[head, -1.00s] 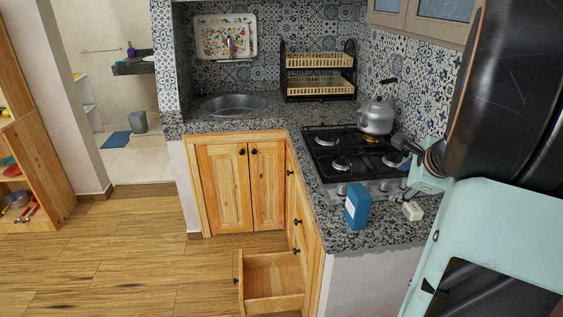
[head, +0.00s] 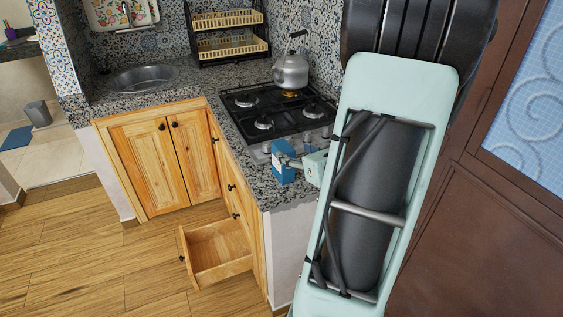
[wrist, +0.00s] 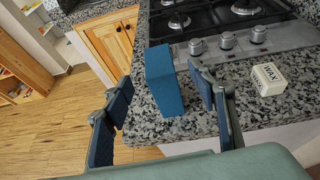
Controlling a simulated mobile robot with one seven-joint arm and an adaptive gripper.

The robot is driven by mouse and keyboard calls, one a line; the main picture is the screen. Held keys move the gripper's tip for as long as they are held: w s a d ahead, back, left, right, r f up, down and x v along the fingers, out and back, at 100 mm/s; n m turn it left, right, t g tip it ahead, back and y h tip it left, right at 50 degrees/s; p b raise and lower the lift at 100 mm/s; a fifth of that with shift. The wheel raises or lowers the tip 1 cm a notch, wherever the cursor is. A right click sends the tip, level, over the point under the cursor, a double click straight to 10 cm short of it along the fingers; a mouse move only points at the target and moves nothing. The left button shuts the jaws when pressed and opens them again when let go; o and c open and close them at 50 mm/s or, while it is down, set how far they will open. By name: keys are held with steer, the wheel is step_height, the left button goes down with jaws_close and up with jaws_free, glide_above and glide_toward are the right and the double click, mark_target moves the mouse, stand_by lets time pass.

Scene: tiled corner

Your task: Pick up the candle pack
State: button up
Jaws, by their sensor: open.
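A blue box (head: 284,176) stands upright on the granite counter near its front corner, in front of the stove. It also shows in the wrist view (wrist: 164,88), where I see only plain blue faces. I take it for the candle pack, but no name is legible on it. A small white block marked WAX (wrist: 268,79) lies to its right. My gripper (wrist: 160,92) is open and empty, with one finger on each side of the blue box in the picture. I cannot tell whether the fingers touch it. In the head view my gripper partly covers the box.
The gas stove (head: 275,112) with a kettle (head: 291,72) is behind the box. The granite counter edge is close in front. An open drawer (head: 216,256) juts out below. A brown door (head: 480,230) stands at the right.

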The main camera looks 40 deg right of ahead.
mark_target(283, 149)
steer(key=x, duration=0.3)
steer(key=shift+f, duration=0.1)
steer(key=shift+f+p+x, duration=0.25)
steer(key=shift+p+x, duration=0.05)
steer(key=shift+x, duration=2.3)
steer(key=shift+s+a, duration=0.1)
steer(key=shift+a, duration=0.05)
steer(key=shift+c, duration=0.4)
steer(key=c, duration=1.3)
